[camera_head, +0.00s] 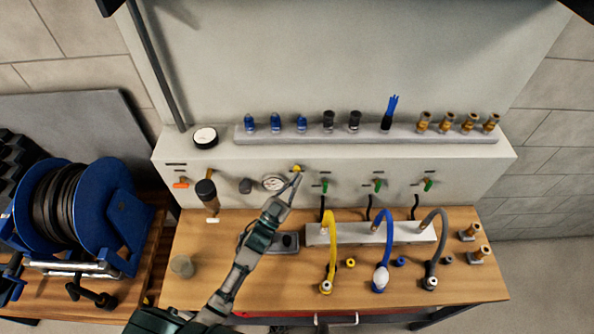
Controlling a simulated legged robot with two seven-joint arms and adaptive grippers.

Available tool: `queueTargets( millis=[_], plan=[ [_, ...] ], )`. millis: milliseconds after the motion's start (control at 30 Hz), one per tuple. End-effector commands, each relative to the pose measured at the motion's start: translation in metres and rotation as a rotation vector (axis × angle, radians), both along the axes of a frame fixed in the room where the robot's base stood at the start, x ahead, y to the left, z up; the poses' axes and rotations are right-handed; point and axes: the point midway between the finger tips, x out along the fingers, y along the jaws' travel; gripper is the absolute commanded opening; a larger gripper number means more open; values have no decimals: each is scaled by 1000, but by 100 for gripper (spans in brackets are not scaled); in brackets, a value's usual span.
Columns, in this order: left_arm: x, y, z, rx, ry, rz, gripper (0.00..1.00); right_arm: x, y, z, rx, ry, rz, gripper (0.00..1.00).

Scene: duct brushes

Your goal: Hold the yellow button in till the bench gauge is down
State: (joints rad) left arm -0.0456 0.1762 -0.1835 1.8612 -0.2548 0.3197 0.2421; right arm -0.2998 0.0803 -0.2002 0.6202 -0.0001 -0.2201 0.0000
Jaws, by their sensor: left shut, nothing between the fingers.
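The yellow button (297,168) sits on the grey front panel of the bench, right of a round white-faced gauge (273,183). My left gripper (297,177) is shut and empty, with its fingertips at the button. They look to be touching it, but I cannot tell whether the button is pressed in. A second round gauge (205,136) sits on top of the panel at the left. The needles of both gauges are too small to read. My right gripper is not in view.
A yellow hose (331,250), a blue hose (388,245) and a grey hose (440,250) stand on the wooden bench (250,290). Green-handled valves line the panel (460,178). A rail (350,139) above holds several fittings. A blue reel (100,225) stands at the left.

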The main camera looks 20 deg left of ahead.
Motion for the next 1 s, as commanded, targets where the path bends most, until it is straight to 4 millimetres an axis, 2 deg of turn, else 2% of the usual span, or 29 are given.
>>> queueTargets(
  millis=[1000],
  plan=[
    [10,3,0,0,0,0,0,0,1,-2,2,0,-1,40]
  ],
)
